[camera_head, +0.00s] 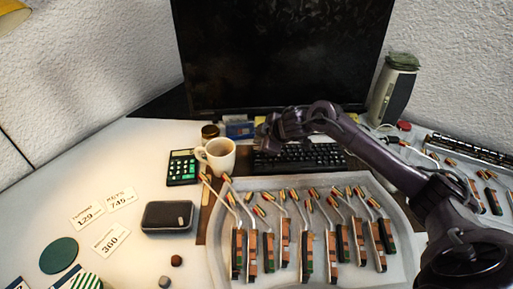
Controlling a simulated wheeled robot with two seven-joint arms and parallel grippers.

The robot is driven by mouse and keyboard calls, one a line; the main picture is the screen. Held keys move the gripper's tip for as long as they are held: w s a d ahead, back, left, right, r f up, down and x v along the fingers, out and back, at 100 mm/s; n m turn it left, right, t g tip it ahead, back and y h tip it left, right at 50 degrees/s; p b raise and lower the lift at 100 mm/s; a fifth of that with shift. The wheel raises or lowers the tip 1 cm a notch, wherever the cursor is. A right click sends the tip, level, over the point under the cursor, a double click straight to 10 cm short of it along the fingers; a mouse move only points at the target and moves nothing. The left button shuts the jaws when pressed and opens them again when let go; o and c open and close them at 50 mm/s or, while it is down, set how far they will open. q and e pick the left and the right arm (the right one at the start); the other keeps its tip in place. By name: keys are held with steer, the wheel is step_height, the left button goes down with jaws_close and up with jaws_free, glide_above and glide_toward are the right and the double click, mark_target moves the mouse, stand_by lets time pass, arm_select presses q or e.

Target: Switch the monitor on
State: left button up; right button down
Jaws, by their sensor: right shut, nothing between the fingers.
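The monitor (280,50) stands at the back of the table, and its screen is dark. No lit indicator shows on it, and I cannot make out a power button. My right arm reaches in from the lower right. My right gripper (264,139) is shut and empty, over the left end of the keyboard and in front of the monitor's lower edge. I cannot tell whether it touches anything. It hides part of the keyboard and of the small things behind it. My left gripper is not in this view.
A white mug (219,156) and a calculator (183,167) stand left of my right gripper. The black keyboard (310,158) lies under it. A tray (395,200) of piano hammers fills the front. A grey speaker-like object (393,93) stands right.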

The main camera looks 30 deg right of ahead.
steer(key=shift+f, duration=0.1)
stand_by(0.6)
steer(key=shift+f, duration=0.3)
steer(key=shift+f, duration=0.45)
stand_by(0.5)
steer(key=shift+r, duration=0.15)
steer(key=shift+r+p, duration=0.8)
steer(key=shift+p, duration=0.15)
